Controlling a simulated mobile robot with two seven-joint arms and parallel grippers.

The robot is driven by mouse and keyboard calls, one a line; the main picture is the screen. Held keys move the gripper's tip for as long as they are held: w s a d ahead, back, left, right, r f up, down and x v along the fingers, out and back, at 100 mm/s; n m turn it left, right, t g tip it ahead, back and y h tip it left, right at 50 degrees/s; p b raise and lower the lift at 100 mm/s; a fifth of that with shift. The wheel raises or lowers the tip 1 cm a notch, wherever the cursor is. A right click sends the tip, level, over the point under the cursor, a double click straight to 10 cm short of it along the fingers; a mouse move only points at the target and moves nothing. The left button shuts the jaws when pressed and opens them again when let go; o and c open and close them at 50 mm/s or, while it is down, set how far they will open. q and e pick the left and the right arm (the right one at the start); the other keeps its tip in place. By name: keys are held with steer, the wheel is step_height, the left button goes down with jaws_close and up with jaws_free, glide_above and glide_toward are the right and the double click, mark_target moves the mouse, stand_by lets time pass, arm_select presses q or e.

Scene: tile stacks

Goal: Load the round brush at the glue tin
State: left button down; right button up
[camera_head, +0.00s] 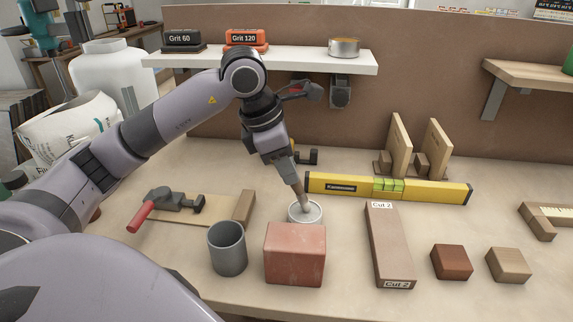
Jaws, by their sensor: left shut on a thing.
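My left gripper (290,176) reaches down from above and is shut on the round brush (300,194), of which a short brownish length shows below the fingers. The brush is tilted, and its lower end is at the open glue tin (291,214), a small round tin with a pale rim and light inside. The lower end appears to be inside the rim; I cannot tell whether it touches the glue. A red block in front hides the tin's lower part. My right gripper is not in view.
The red block (295,255) and a grey cup (227,250) stand close in front of the tin. A yellow spirit level (430,190) lies behind to the right. A "Cut 2" board (388,245) and two small wooden blocks lie right. A shelf (300,60) hangs behind.

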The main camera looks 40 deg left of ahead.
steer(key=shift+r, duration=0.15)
arm_select(q)
step_height(320, 180, up, 7)
steer(key=p, duration=0.5)
steer(key=shift+p, duration=0.4)
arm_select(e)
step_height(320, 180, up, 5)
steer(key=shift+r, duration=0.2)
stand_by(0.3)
